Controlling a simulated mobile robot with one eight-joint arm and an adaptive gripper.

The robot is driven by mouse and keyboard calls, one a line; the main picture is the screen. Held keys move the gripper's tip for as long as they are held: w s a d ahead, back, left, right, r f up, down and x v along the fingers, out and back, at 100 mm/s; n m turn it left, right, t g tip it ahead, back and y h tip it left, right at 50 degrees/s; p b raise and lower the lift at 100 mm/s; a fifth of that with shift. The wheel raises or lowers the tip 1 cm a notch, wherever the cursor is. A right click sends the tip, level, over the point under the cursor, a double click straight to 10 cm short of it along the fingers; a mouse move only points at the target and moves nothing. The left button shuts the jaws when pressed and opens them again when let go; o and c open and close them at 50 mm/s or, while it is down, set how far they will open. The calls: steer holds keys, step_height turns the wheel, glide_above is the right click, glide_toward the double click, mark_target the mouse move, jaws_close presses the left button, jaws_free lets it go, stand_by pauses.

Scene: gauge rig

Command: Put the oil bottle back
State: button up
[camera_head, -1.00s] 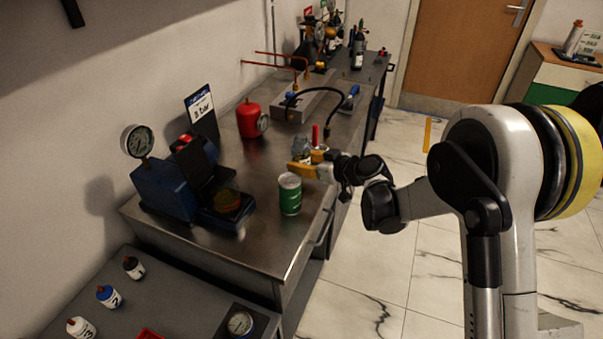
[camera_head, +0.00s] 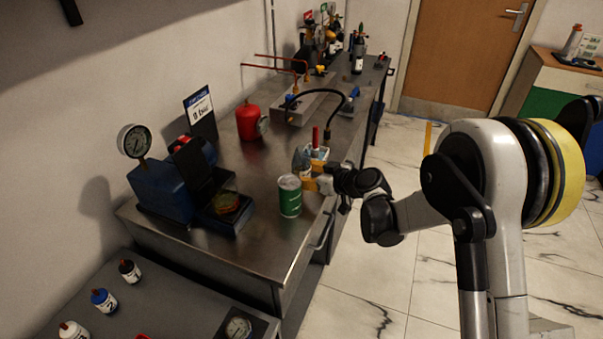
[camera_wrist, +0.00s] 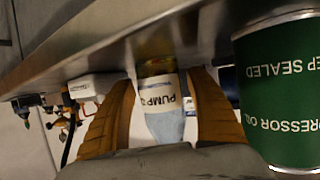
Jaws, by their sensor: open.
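A bottle with a label reading "PUMP" (camera_wrist: 158,95) stands on the steel bench between my gripper's two orange fingers in the wrist view, which shows it upside down. It has a yellowish part and a grey-blue tapered part. In the head view the bottle (camera_head: 300,161) is partly hidden by the fingers and a green can. My gripper (camera_head: 312,177) is open, with a finger on each side of the bottle; the gripper also fills the lower wrist view (camera_wrist: 165,112). Small gaps seem to show beside the bottle; whether a finger touches it I cannot tell.
A green compressor oil can (camera_head: 289,197) stands close beside my gripper, and looms at the right in the wrist view (camera_wrist: 280,90). A white container with a red-topped item (camera_head: 317,150) is just behind. Small bottles (camera_head: 104,299) stand on the lower front-left cart (camera_head: 165,312).

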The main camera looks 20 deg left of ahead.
steer(key=shift+r, duration=0.3)
steer(key=p+v, duration=0.3)
steer(key=v, duration=0.9)
steer(key=shift+f+p, duration=0.2)
steer(key=shift+p, duration=0.1)
steer(key=shift+r, duration=0.1)
steer(key=s+d+r+m+h, duration=0.3)
steer(key=s+d+r, duration=0.1)
steer(key=d+r, duration=0.35)
steer(key=s+d+r+m+h, duration=0.1)
steer(key=s+d+m+h, duration=0.3)
steer(key=s+d, duration=0.6)
steer(key=s+d+r+m+t+h, duration=0.1)
steer(key=s+d+m+h, duration=0.4)
steer(key=s+d, duration=0.6)
steer(key=d+r, duration=0.1)
steer(key=d, duration=0.1)
steer(key=shift+s+d+r+m, duration=0.2)
steer(key=shift+s+d+m, duration=0.05)
steer(key=shift+m, duration=0.05)
